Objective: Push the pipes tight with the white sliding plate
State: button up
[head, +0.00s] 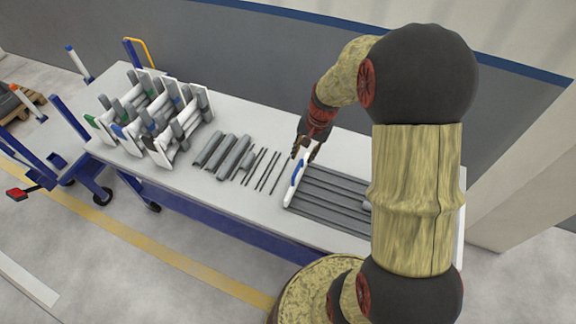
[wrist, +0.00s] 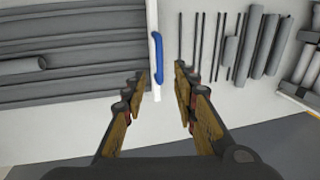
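The white sliding plate (head: 302,160) stands upright at the left end of the row of long grey pipes (head: 330,198). A blue handle (head: 296,174) is on its left face. My gripper (head: 306,153) is over the plate's far end, fingers pointing down. In the wrist view my gripper (wrist: 161,72) is open, with one finger on each side of the white plate's end (wrist: 156,94) and a gap on both sides. The blue handle (wrist: 159,56) lies just ahead of the fingertips. The grey pipes (wrist: 80,45) lie side by side; one shorter pipe (wrist: 22,64) rests on top.
Left of the plate lie thin dark rods (head: 266,170) and loose thicker grey pipes (head: 232,155). White racks holding pipes (head: 150,115) stand at the table's left end. The white table (head: 230,195) is clear along its front edge.

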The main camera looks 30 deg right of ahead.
aim_at(298, 168)
jog(key=f, duration=0.2)
jog(key=f+b, duration=0.1)
jog(key=f, duration=0.2)
jog(key=w+f+b, duration=0.1)
jog(key=f, duration=0.1)
jog(key=shift+w+a+f, duration=0.1)
jog(key=shift+a+f, duration=0.25)
jog(key=shift+a, duration=0.05)
grip_shut()
